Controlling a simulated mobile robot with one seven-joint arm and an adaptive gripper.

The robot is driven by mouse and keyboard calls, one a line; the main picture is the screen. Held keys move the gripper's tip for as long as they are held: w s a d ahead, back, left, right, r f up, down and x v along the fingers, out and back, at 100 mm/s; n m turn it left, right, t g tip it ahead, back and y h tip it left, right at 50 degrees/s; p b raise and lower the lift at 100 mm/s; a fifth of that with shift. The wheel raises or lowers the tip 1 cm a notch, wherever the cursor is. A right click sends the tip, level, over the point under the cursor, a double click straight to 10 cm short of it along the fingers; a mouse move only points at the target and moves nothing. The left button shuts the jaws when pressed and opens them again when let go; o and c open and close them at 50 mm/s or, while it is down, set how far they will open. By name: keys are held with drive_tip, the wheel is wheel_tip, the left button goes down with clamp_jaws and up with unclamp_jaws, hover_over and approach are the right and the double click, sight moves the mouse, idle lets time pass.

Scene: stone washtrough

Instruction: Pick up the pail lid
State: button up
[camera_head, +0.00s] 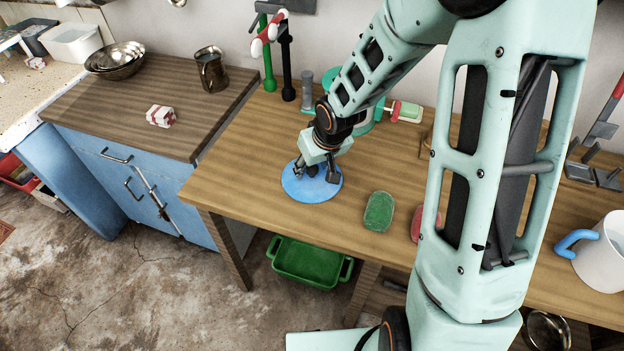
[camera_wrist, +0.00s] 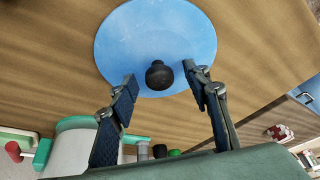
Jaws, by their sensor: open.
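The pail lid (camera_head: 312,188) is a flat round blue disc with a dark knob, lying on the wooden table. In the wrist view the lid (camera_wrist: 155,35) fills the upper middle, and its black knob (camera_wrist: 158,75) stands near the lid's lower edge. My gripper (camera_head: 322,172) is over the lid in the head view and hides part of it. In the wrist view my gripper (camera_wrist: 160,84) is open, with one finger on either side of the knob. I see gaps between both fingers and the knob.
A green oval item (camera_head: 379,212) lies right of the lid. A mint-green container (camera_head: 365,120) and red-and-green stands (camera_head: 268,60) are behind. A white jug with a blue handle (camera_head: 600,250) is at the far right. A green tub (camera_head: 308,262) sits below the table.

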drive_tip(key=shift+w+a+f, duration=0.1)
drive_tip(key=shift+w+f, duration=0.15)
drive_tip(key=shift+f, duration=0.35)
drive_tip(key=c, duration=1.2)
clamp_jaws()
drive_tip(key=shift+r, duration=0.15)
